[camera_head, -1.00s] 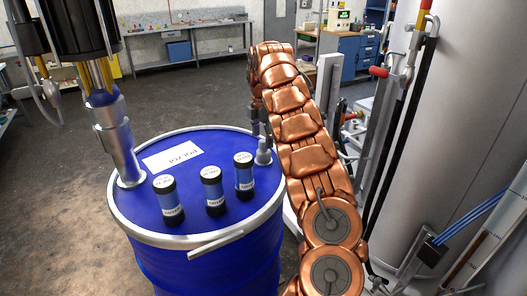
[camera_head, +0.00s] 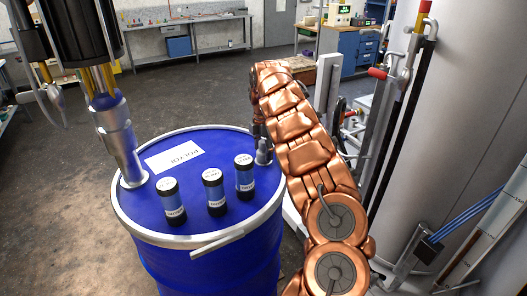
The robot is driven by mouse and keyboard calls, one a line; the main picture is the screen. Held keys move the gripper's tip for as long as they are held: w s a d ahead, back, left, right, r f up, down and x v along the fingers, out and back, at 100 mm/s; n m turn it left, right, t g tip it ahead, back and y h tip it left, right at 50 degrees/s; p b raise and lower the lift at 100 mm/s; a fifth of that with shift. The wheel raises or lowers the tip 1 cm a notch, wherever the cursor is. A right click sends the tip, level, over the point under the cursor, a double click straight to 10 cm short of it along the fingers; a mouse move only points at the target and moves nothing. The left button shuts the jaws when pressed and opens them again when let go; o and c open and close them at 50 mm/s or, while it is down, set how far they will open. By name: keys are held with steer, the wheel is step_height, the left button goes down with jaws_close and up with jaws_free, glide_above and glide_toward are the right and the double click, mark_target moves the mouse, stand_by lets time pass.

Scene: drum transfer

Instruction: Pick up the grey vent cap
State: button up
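The grey vent cap (camera_head: 263,153) stands upright near the right rim of the blue drum (camera_head: 190,215), just left of my copper-coloured arm. My gripper (camera_head: 261,138) points down right at the cap's top. It is small, dark and partly hidden by my arm, so I cannot tell whether its fingers are open, shut or touching the cap.
Three dark labelled cylinders (camera_head: 215,192) stand on the drum lid near a white label sheet (camera_head: 174,157). A metal pipe (camera_head: 122,145) enters the lid at the left. A large grey tank (camera_head: 475,110) with hoses stands close at the right.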

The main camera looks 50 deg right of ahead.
mark_target(263, 141)
steer(key=c, duration=1)
steer(key=shift+r, duration=0.15)
steer(key=shift+r+b, duration=1.2)
steer(key=shift+r, duration=0.35)
steer(key=a+b, duration=0.2)
steer(key=a, duration=0.3)
steer(key=w+a+r+b, duration=0.1)
steer(key=a+b, duration=0.1)
steer(key=a, duration=0.3)
steer(key=w+a+b, duration=0.1)
steer(key=a+b, duration=0.2)
steer(key=a, duration=0.2)
steer(key=shift+w+a+r, duration=0.1)
steer(key=shift+a+r, duration=0.15)
steer(key=shift+w+a+r, duration=0.1)
steer(key=shift+a+r, duration=0.1)
steer(key=shift+r, duration=1.5)
